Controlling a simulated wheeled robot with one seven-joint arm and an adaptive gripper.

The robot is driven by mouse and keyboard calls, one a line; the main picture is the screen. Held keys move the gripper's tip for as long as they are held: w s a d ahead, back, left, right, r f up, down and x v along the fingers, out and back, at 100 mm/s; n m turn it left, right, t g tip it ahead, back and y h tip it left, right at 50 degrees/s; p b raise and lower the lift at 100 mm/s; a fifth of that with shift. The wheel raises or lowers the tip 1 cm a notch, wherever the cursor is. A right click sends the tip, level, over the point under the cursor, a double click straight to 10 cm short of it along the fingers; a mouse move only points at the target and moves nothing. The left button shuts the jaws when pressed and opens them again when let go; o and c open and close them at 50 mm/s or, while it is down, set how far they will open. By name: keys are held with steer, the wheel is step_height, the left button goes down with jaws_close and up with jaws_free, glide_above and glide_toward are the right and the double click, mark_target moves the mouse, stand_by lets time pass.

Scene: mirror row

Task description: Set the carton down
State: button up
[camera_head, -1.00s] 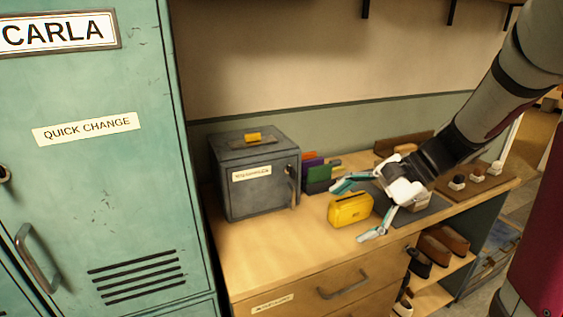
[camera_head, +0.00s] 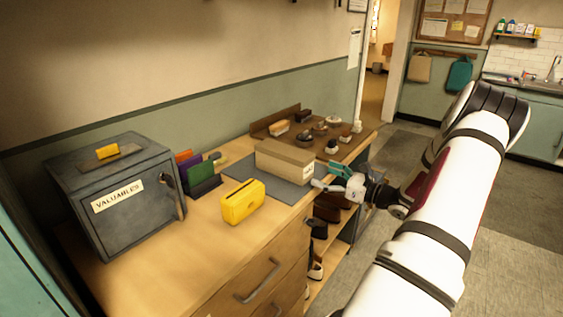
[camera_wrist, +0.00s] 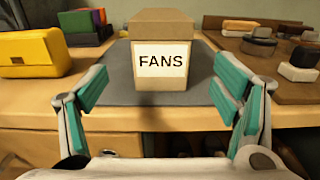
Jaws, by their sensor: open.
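The carton (camera_head: 285,161) is a tan cardboard box standing upright on a dark grey mat (camera_head: 240,171) on the wooden counter. In the wrist view the carton (camera_wrist: 160,27) shows a white label reading FANS on its near end. My gripper (camera_head: 331,177) is at the counter's front edge, just in front of the carton's labelled end. In the wrist view its two teal fingers (camera_wrist: 162,100) are spread wide, with empty space between them. The carton stands beyond the fingers and they appear apart from it.
A yellow case (camera_head: 242,202) stands left of the mat. A grey VALUABLES box (camera_head: 118,190) is farther left, beside several coloured upright items (camera_head: 200,173). A brown tray (camera_head: 345,146) with brushes and small round items lies right of the carton. Shoes (camera_head: 328,207) sit on shelves below.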

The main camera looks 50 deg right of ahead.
mark_target(294, 162)
steer(key=w, duration=1.2)
steer(key=shift+w+a, duration=0.15)
steer(key=shift+a, duration=0.25)
steer(key=c, duration=1.2)
steer(key=shift+c, duration=0.8)
steer(key=shift+r, duration=0.15)
